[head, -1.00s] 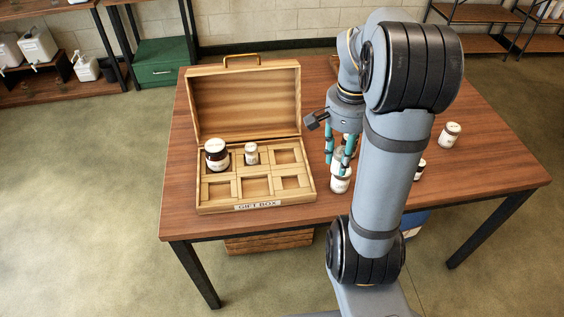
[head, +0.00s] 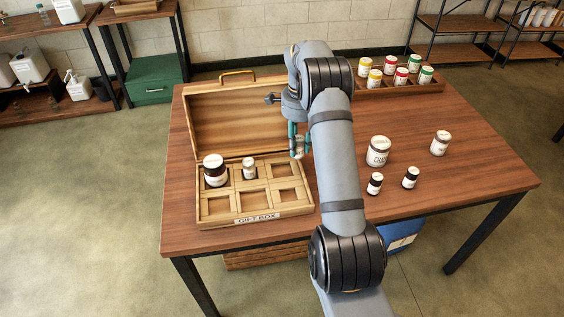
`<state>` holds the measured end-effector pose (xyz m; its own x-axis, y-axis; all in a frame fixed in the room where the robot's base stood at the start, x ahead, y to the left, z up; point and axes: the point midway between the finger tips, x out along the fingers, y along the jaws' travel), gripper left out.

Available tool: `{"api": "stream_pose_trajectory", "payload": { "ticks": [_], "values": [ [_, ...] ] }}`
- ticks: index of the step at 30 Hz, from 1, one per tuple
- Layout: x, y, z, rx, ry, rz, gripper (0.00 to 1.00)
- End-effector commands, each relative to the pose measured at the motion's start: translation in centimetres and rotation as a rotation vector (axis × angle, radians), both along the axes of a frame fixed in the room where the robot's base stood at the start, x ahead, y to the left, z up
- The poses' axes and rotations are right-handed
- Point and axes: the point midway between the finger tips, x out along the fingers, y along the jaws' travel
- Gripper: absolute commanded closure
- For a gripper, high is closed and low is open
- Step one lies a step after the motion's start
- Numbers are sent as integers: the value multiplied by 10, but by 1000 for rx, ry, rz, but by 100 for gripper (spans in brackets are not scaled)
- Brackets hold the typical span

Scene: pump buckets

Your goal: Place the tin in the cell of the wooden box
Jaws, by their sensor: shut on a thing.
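The wooden box (head: 207,213) stands with its lid open on the left of the table. The back-left cell holds a dark jar with a white label (head: 214,171), and the back-middle cell holds a small white-labelled jar (head: 249,168). The back-right cell (head: 283,170) and the front cells look empty. My gripper (head: 298,155) is above the box's back right edge, fingers pointing down. It is shut on a small pale thing, taken to be the tin (head: 299,147), which the fingers partly hide.
A large white-labelled jar (head: 378,152), two small dark jars (head: 375,184) (head: 410,178) and another pale jar (head: 440,143) stand right of my arm. A wooden tray (head: 432,86) with several coloured cans is at the back. The raised lid (head: 232,120) stands behind the cells.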

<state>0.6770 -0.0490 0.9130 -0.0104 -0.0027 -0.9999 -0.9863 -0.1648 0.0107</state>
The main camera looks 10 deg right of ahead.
Motion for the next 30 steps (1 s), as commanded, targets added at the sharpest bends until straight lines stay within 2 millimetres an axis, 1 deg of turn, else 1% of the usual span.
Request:
{"api": "stream_pose_trajectory", "payload": {
  "ticks": [1,3,6,9,13,18,21,30],
  "values": [
    [1,12,-5,1,3,4,97],
    [2,26,-14,1,2,3,97],
    [5,39,-22,0,2,1,97],
    [6,47,-27,0,-1,0,97],
    [6,49,-36,1,2,0,97],
    [6,49,-61,0,3,0,97],
    [6,49,-68,0,0,0,97],
    [7,49,-71,0,-1,0,97]
  ]
}}
